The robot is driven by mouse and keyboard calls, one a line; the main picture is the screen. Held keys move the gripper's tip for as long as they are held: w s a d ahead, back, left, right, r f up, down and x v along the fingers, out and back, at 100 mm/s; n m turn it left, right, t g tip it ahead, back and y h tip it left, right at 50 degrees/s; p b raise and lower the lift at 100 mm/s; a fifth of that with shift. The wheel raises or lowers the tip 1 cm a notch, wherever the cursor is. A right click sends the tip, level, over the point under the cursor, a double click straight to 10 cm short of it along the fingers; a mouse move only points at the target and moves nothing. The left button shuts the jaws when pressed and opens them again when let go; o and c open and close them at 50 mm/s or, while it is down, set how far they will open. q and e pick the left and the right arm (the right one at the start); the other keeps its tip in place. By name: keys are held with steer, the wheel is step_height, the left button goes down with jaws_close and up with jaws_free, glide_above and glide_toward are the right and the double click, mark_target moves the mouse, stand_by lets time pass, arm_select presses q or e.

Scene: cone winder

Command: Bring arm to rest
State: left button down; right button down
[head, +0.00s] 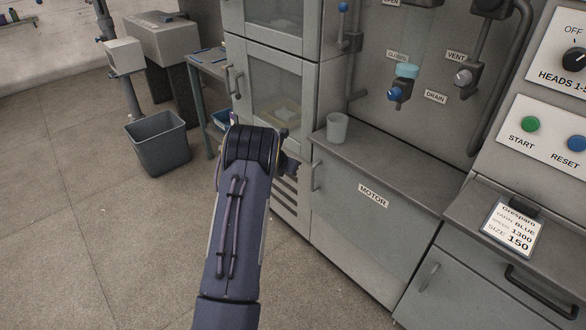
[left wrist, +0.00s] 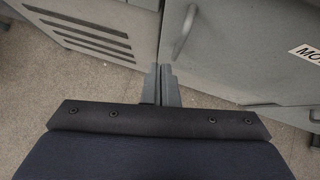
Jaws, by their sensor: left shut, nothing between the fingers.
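My left arm rises from the bottom middle of the head view, and its wrist (head: 250,146) is in front of the grey cabinets. The gripper is mostly hidden behind the wrist there. In the left wrist view my left gripper (left wrist: 161,84) is shut, its two fingers together with nothing between them. The fingers point toward the seam between the slotted panel (left wrist: 85,36) and the cabinet door with a handle (left wrist: 185,30). They look clear of both. My right gripper is not in view.
A grey cup (head: 337,128) stands on the counter above the MOTOR cabinet (head: 355,215). A label card (head: 513,228) is at the right. Buttons and valves line the panel behind. A dark bin (head: 158,145) stands on the floor at left. Floor (head: 110,240) left of my arm is clear.

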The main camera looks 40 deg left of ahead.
arm_select(q)
steer(key=s+r+n+t+y+p, duration=0.1)
steer(key=s+r+n, duration=0.35)
steer(key=r, duration=0.45)
steer(key=s+r+n+t+y+p, duration=0.1)
steer(key=s+r+n+y, duration=0.15)
steer(key=r+n, duration=0.45)
steer(key=s+d+r+n+g+p, duration=0.1)
steer(key=s+d+r+n, duration=0.2)
steer(key=s+r+n, duration=0.3)
steer(key=s+d+r+n+p, duration=0.2)
steer(key=s+d+r+n, duration=0.1)
steer(key=s+r+n, duration=0.25)
steer(key=s+d+f+n+g+h+p, duration=0.2)
steer(key=s+d+n+h, duration=0.6)
steer(key=s+d, duration=1.4)
steer(key=d+n+g+p, duration=0.1)
steer(key=d+n+g, duration=0.1)
steer(key=n, duration=0.3)
steer(key=shift+s+d+n, duration=0.25)
steer(key=shift+d+n, duration=0.15)
steer(key=shift+d, duration=0.2)
